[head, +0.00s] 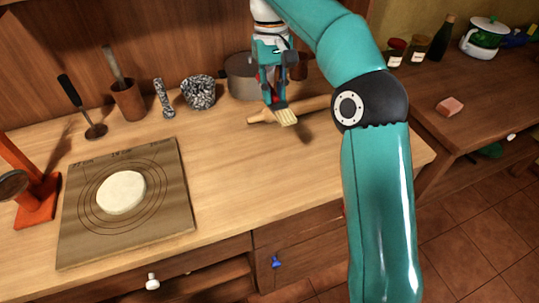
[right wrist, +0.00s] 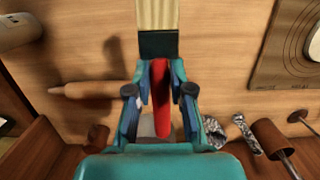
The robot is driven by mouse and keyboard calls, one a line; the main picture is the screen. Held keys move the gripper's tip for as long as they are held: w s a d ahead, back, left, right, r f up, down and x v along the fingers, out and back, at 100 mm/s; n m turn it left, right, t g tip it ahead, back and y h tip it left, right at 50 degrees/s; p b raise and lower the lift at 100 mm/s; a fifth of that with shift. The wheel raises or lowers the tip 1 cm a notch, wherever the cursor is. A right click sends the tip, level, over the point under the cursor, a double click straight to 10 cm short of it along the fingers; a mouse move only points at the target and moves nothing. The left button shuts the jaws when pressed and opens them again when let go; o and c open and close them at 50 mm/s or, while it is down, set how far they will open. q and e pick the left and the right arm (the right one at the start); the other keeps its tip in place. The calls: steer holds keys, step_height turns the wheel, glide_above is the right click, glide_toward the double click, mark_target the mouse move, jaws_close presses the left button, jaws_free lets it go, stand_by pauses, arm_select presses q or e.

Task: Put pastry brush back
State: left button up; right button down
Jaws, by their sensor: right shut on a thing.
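The pastry brush has pale bristles (head: 287,117), a dark ferrule and a red handle. My right gripper (head: 272,98) is shut on it, above the back of the wooden counter, with the bristles pointing down toward the front. In the right wrist view the red handle (right wrist: 160,100) lies between the fingers of the right gripper (right wrist: 158,92), and the bristles (right wrist: 158,15) reach past the top edge. A brown cup (head: 129,103) with a utensil in it stands at the back left. My left gripper is not in view.
A rolling pin (head: 262,117) lies just behind the brush. A grey pot (head: 240,78), a speckled mortar (head: 198,92) and a speckled pestle (head: 164,98) stand along the back. A board (head: 80,245) with dough (head: 121,192) lies front left. The counter right of the board is clear.

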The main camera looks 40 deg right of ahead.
steer(key=b, duration=0.3)
glide_above(273, 155)
step_height(273, 155, down, 12)
steer(key=shift+w+d+f, duration=0.15)
steer(key=shift+f, duration=0.05)
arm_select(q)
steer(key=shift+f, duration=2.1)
arm_select(e)
steer(key=shift+f, duration=2.5)
steer(key=shift+f, duration=0.1)
steer(key=shift+f+b, duration=0.15)
steer(key=shift+b, duration=0.15)
steer(key=c, duration=1)
jaws_free()
steer(key=shift+c, duration=0.2)
arm_select(q)
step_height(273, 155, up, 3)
steer(key=p, duration=0.3)
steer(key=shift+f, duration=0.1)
arm_select(e)
step_height(273, 155, up, 12)
steer(key=w, duration=0.1)
steer(key=shift+w+d+r, duration=0.15)
steer(key=shift+w+r, duration=0.05)
steer(key=shift+w, duration=0.15)
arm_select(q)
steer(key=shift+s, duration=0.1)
